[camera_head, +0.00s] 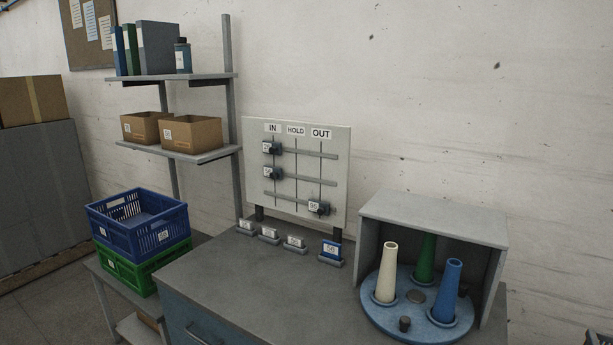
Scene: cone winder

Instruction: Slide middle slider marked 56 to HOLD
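A pale board (338,178) stands upright at the back of the grey bench, with three horizontal rails and columns headed IN, HOLD (296,130) and OUT. The middle slider (273,173) sits at the left end of its rail, at the IN line; its tag is too small to read surely. The top slider (271,148) is also at IN. The bottom slider (319,208) is at the OUT line. The HOLD line crosses the middle rail to the right of the middle slider. My gripper is not in view.
Several small tagged blocks, one blue (331,249), stand along the bench (235,280) before the board. An open grey housing (434,217) with a blue turntable (420,320) and three cones stands at right. Blue and green crates (127,225) are at left. The bench's middle is clear.

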